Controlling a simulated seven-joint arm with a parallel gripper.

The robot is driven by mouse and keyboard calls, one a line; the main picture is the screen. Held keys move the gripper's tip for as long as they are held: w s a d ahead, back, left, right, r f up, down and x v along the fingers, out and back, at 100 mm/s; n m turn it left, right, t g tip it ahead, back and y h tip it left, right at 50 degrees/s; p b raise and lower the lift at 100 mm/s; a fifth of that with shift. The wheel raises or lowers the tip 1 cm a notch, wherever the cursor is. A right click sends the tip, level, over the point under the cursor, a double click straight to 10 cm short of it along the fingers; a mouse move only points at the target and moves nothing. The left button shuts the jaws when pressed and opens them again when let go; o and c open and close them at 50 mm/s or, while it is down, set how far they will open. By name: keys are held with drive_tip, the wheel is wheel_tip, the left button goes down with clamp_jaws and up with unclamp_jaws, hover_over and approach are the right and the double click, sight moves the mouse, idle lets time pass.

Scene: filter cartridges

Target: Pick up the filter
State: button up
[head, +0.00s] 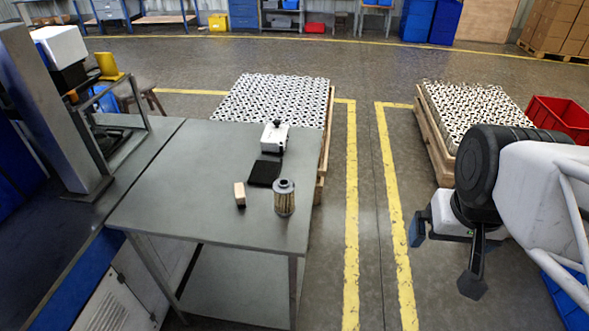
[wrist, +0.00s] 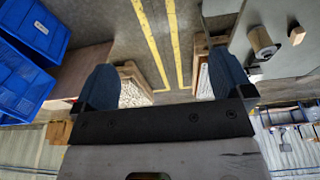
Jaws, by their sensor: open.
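The filter (head: 284,197) is a short upright cylinder with a dark grey cap and pleated yellowish sides. It stands on the grey metal table (head: 170,200) near its right front corner. It also shows at the upper right of the wrist view (wrist: 261,41). My gripper (head: 444,258) is out to the right of the table, over the floor and well apart from the filter. In the wrist view its two blue fingers (wrist: 165,84) are spread wide with nothing between them.
A wooden block (head: 240,194) stands left of the filter. A black pad (head: 264,173) and a white device (head: 275,137) lie behind it. Loaded pallets (head: 270,98) stand beyond the table and at the right. A red bin (head: 560,118) is at far right. Yellow-lined floor separates table and arm.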

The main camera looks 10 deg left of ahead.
drive_tip(key=shift+w, duration=0.1)
drive_tip(key=m+g, duration=0.3)
drive_tip(key=m, duration=1.3)
approach(283, 182)
drive_tip(key=f, duration=0.5)
drive_tip(key=shift+s+d+f, duration=0.15)
drive_tip(key=shift+s+d, duration=0.1)
drive_tip(key=shift+w+a+f, duration=0.1)
drive_tip(key=shift+a+f, duration=0.05)
drive_tip(key=shift+a, duration=0.05)
drive_tip(key=shift+f, duration=1.3)
